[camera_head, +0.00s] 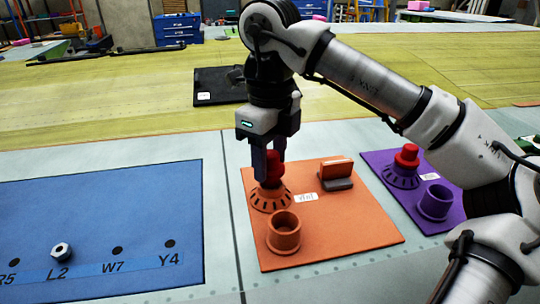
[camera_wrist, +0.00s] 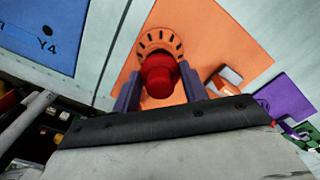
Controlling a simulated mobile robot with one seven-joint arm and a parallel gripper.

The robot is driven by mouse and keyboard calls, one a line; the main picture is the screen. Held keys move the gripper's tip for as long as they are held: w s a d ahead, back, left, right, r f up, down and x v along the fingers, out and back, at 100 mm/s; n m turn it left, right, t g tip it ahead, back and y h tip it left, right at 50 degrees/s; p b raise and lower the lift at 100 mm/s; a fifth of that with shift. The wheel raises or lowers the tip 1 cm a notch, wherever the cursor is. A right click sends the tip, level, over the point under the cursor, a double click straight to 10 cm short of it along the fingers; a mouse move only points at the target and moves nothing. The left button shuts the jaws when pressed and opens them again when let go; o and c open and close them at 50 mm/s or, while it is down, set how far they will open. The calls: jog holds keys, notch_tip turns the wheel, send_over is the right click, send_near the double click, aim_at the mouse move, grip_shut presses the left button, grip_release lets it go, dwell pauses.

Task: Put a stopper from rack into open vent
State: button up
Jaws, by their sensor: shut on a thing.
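My gripper (camera_head: 268,158) points down over the orange mat (camera_head: 360,225) and is shut on a red stopper (camera_head: 274,170). In the wrist view the red stopper (camera_wrist: 158,78) sits between the two fingers of my gripper (camera_wrist: 160,85). The stopper is at the top of an orange slotted round vent (camera_head: 271,199). I cannot tell whether it is seated in it or just above. The slotted vent also shows in the wrist view (camera_wrist: 150,42). In front of it stands an open, empty-looking orange cup-like holder (camera_head: 284,233).
A small orange-and-grey block (camera_head: 336,172) stands at the mat's back. On the right, a purple mat (camera_head: 455,208) bears another red stopper (camera_head: 407,156) on a slotted vent, and an open purple cup (camera_head: 434,203). A blue mat (camera_head: 110,215) with labelled holes and a nut (camera_head: 62,252) lies left.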

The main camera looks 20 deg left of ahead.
jog(key=shift+f+b, duration=0.85)
jog(key=shift+f, duration=0.3)
jog(key=o, duration=1.1)
jog(key=shift+c, duration=0.2)
jog(key=shift+r, duration=0.15)
notch_tip(320, 180, up, 12)
jog(key=shift+r+p, duration=0.2)
jog(key=shift+p, duration=0.35)
jog(key=shift+r+p, duration=0.45)
jog(key=shift+r, duration=0.2)
